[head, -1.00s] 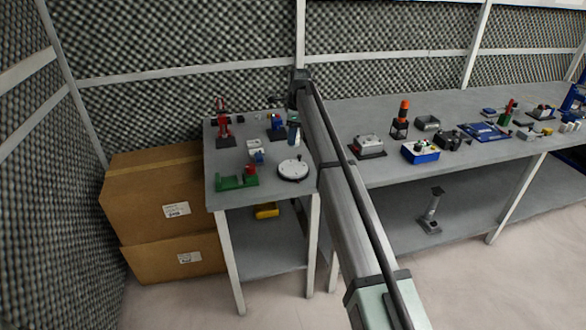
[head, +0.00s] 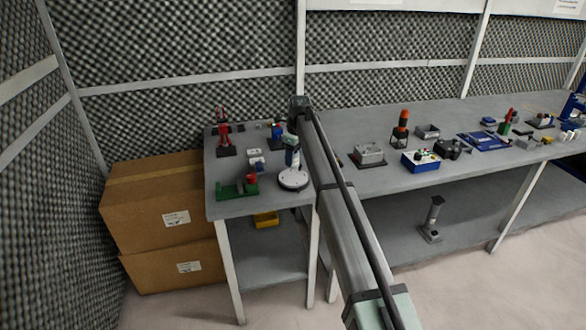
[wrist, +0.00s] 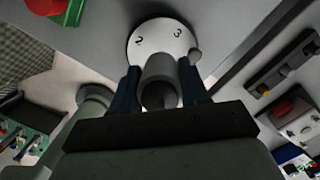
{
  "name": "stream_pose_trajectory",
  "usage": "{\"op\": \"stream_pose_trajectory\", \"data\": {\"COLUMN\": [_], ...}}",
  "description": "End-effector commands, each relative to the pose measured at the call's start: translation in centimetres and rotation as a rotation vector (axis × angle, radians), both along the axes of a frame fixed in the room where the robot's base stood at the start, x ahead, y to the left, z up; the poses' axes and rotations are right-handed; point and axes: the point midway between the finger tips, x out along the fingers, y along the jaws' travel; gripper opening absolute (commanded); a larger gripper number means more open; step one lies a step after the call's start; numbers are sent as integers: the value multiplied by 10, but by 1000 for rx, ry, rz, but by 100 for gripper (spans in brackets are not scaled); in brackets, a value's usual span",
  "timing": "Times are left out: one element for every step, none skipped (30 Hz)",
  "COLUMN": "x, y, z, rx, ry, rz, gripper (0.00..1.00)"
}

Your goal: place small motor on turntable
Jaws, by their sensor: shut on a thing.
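The turntable (head: 293,179) is a round white disc near the front right of the small grey table. In the wrist view the turntable (wrist: 150,36) shows the numbers 2 and 3. My gripper (head: 292,164) is above it, pointing down. In the wrist view my gripper (wrist: 160,80) has its two dark blue fingers shut on a grey cylinder, the small motor (wrist: 158,68). The motor overlaps the disc's near edge in that view. Whether it touches the disc cannot be told. In the head view the motor is too small to make out.
A green fixture with a red part (head: 238,188) is left of the turntable. A red device (head: 223,140) and small white blocks (head: 255,158) stand behind. The long bench (head: 400,177) at right holds a blue box (head: 421,161) and other devices. Cardboard boxes (head: 150,205) stand at left.

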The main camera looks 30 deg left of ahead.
Motion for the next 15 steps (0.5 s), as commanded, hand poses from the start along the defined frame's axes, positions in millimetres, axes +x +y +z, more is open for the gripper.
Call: {"op": "stream_pose_trajectory", "data": {"x": [0,0,0,0,0,0,0,0,0,0,0,0,0,0,0], "y": [0,0,0,0,0,0,0,0,0,0,0,0,0,0,0], "z": [-6,-7,-10,-11,-13,-16,-19,-22,-27,-31,-35,-40,-43,-45,-47], "rx": [1,1,1,1,1,1,1,0,0,0,0,1,1,1,1], "ry": [-1,-1,-1,-1,-1,-1,0,0,0,0,0,-1,-1,-1,-1], "rz": [0,0,1,1,1,1,1,1,1,1,1,1,1,1,1], "gripper": [1,1,1,1,1,1,1,1,1,1,1,1,1,1,1]}}
